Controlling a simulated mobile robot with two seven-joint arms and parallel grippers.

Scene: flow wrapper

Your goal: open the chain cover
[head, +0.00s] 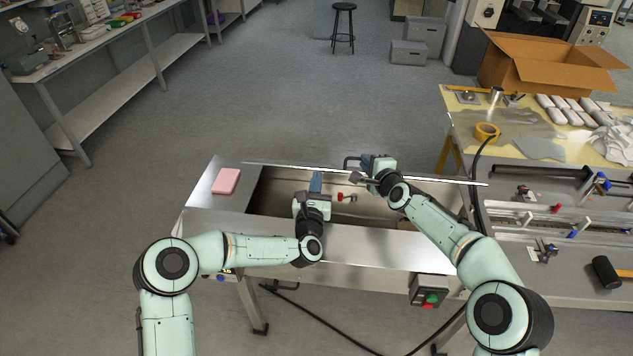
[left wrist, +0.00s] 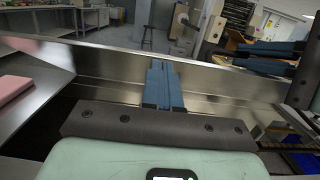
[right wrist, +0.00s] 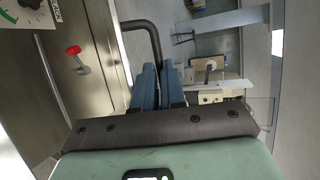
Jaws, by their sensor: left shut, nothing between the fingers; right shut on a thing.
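The chain cover (head: 285,175) is a long bare metal panel standing raised at the far side of an open trough in the metal bench. Its inner face fills the middle of the left wrist view (left wrist: 105,72). My right gripper (head: 363,165) is shut on the cover's black handle (right wrist: 150,35), at the far side of the panel's top edge. My left gripper (head: 316,178) is shut and empty over the trough, its fingertips close to the cover's inner face. I cannot tell whether they touch it.
A red knob (head: 341,197) sits inside the trough between my grippers. A pink block (head: 226,181) lies on the bench's left end. A control box (head: 430,291) with red and green buttons hangs in front. The rail machine (head: 560,215) and packing table (head: 515,125) stand right.

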